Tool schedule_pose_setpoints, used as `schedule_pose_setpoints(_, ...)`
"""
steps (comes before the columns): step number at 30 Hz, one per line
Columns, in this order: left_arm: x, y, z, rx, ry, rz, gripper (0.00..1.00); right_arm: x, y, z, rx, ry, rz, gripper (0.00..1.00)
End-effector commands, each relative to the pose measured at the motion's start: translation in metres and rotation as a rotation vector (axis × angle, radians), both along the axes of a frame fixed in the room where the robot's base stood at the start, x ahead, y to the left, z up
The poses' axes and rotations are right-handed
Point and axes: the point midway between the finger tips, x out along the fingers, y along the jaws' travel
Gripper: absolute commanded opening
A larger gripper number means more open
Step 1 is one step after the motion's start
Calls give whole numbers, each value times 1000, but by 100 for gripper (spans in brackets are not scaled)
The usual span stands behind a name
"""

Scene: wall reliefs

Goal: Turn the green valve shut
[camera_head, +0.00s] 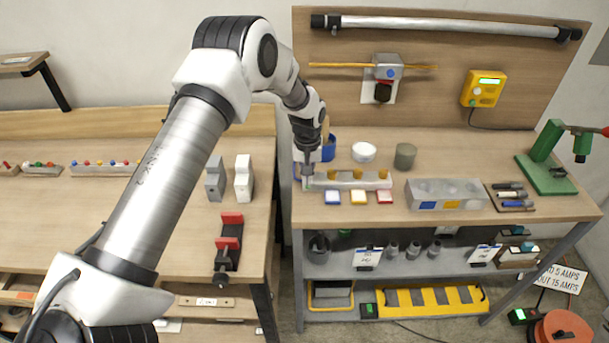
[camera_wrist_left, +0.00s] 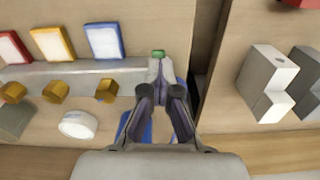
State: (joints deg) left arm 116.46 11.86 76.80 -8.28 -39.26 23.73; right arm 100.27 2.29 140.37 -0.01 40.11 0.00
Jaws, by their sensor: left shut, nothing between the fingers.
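A grey valve bar (camera_head: 347,183) lies near the front edge of the right bench, with several yellow-orange knobs along it. Blue, yellow and red tiles (camera_head: 358,197) stand in front of it. My left gripper (camera_head: 307,168) points down at the bar's left end, shut and empty. In the left wrist view, a small green patch (camera_wrist_left: 158,54) shows just past the tips of the gripper (camera_wrist_left: 159,75). The three visible knobs (camera_wrist_left: 106,90) lie to the left there. The gripper hides that end of the bar, so I cannot tell the green valve's handle position or contact. My right gripper is out of view.
A white bowl (camera_head: 363,152) and grey-green cup (camera_head: 405,155) stand behind the bar. A blue container (camera_head: 328,147) is close behind my gripper. A grey block (camera_head: 447,194) sits to the right. A gap separates the left bench (camera_head: 190,255).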

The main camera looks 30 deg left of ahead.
Motion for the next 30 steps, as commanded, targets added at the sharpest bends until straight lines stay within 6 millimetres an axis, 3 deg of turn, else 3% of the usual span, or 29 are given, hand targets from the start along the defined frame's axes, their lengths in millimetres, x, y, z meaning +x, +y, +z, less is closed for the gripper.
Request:
schedule_pose_setpoints(2, -6, -2, -7, -2, 19, 28, 0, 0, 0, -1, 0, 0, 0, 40)
schedule_pose_setpoints(6, -6, -2, -7, -2, 19, 29, 40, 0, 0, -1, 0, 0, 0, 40)
schedule_pose_setpoints(19, -1, -1, 5, -1, 6, 26, 40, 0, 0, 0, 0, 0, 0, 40)
schedule_pose_setpoints(30, 0, -1, 91, -3, 9, 27, 40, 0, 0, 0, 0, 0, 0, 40)
